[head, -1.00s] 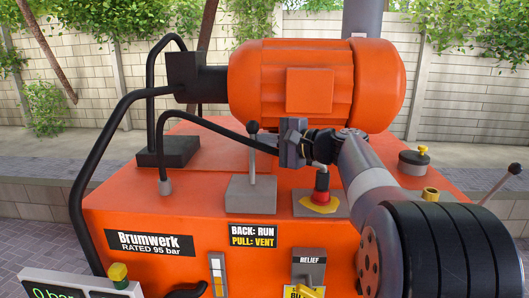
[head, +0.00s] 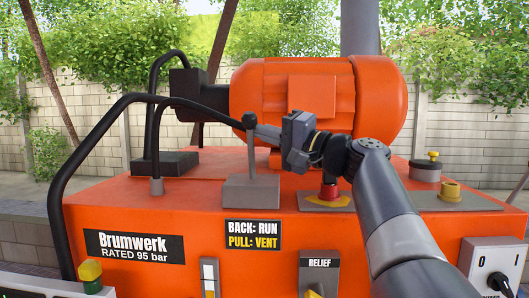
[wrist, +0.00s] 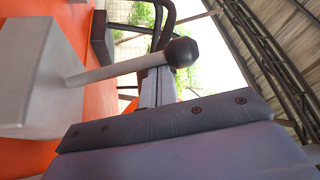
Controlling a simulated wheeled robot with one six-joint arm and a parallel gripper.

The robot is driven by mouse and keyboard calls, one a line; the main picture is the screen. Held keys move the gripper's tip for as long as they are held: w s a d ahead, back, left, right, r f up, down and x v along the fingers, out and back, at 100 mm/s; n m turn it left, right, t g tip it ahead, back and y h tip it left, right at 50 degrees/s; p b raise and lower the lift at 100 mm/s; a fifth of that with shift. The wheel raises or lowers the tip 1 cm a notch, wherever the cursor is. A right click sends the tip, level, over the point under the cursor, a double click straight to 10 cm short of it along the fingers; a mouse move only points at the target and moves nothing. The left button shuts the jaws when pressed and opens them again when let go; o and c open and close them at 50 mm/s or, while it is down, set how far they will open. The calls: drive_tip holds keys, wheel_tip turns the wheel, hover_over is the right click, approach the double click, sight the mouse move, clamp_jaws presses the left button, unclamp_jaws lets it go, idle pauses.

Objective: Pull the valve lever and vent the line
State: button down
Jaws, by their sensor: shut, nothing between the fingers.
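The valve lever (head: 250,152) is a thin grey rod with a dark ball knob, standing roughly upright from a grey block on the orange power unit. A label (head: 253,234) below it reads "BACK: RUN / PULL: VENT". My gripper (head: 263,131) is shut and empty, its fingertips at the right of the rod just under the knob. In the wrist view the knob (wrist: 181,52) and rod overlap the narrow closed fingers (wrist: 150,90). I cannot tell whether they touch. The pressure display is mostly cut off at the lower left, its reading out of view.
An orange motor (head: 318,98) lies behind the lever. Black hoses (head: 100,135) arch at the left. A red button (head: 328,192) sits under my wrist. A relief switch (head: 319,274) and a 0/I switch panel (head: 492,265) are on the front.

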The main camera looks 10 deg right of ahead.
drive_tip(key=shift+s+a+f+n+y+b, duration=0.25)
drive_tip(key=shift+s+n+y+b, duration=0.3)
drive_tip(key=shift+b, duration=0.45)
